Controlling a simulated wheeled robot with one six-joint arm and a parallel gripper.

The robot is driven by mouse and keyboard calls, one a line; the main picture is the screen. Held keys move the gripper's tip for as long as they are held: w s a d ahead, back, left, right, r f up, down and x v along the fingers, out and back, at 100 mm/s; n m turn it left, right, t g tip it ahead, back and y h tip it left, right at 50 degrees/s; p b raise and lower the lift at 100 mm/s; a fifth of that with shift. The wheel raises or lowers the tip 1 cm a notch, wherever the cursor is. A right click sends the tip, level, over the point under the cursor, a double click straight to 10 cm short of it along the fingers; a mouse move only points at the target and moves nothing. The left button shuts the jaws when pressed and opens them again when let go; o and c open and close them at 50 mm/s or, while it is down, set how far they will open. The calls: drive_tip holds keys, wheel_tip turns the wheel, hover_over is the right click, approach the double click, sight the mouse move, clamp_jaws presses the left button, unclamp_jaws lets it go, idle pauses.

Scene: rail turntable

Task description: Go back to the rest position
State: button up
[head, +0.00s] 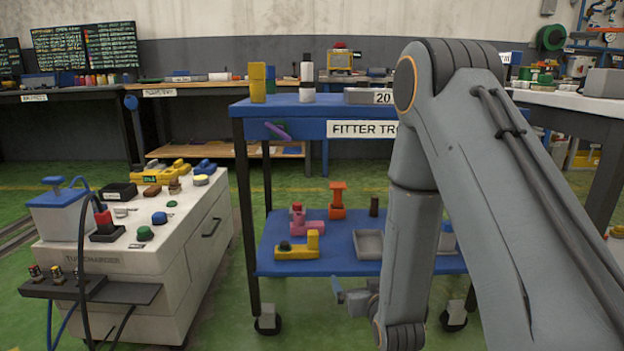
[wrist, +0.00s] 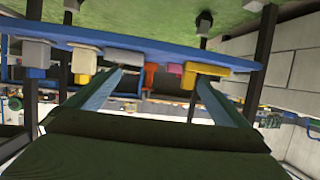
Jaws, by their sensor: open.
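My gripper (wrist: 155,82) shows in the wrist view with its two fingers spread wide and nothing between them. In the head view, part of my gripper (head: 352,297) shows low in front of the trolley, mostly hidden behind my arm. The blue fitter trolley (head: 290,128) stands ahead. Its lower blue shelf (head: 345,264) holds a yellow part (head: 302,247), a pink part (head: 306,224), an orange part (head: 337,200) and a grey tray (head: 369,245). The wrist view is upside down and shows the shelf edge (wrist: 130,42) beyond the fingers.
A white turbocharger cabinet (head: 120,262) with several small parts on top stands at the left. The trolley top carries a yellow block (head: 258,83) and a white bottle (head: 307,78). Green floor (head: 225,325) is open between cabinet and trolley. Benches line the back wall.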

drive_tip(key=s+a+r+n+g+y, duration=0.1)
drive_tip(key=s+a+r+n+g, duration=0.1)
drive_tip(key=s+a+r+g, duration=0.75)
drive_tip(key=s+a+r+n+g, duration=0.1)
drive_tip(key=s+a+r+g, duration=0.15)
drive_tip(key=s, duration=0.75)
drive_tip(key=s+a+r+n+g+p, duration=0.1)
drive_tip(key=s+r, duration=0.3)
drive_tip(key=s, duration=0.6)
drive_tip(key=s+a+r+n+g, duration=0.1)
drive_tip(key=s+a+r, duration=0.15)
drive_tip(key=s, duration=0.65)
drive_tip(key=d+r+m+p, duration=0.2)
drive_tip(key=d+r+p, duration=0.5)
drive_tip(key=r+p, duration=0.3)
drive_tip(key=d+r+m+h+p, duration=0.1)
drive_tip(key=d+r+p, duration=0.6)
drive_tip(key=p, duration=0.8)
drive_tip(key=d+r+m+h+p, duration=0.1)
drive_tip(key=d+r+m+p, duration=0.2)
drive_tip(key=d+r+p, duration=0.4)
wheel_tip(320, 180, up, 6)
drive_tip(key=p, duration=0.6)
drive_tip(key=shift+s+d+f, duration=0.2)
drive_tip(key=shift+s+d, duration=0.1)
drive_tip(key=shift+d, duration=0.05)
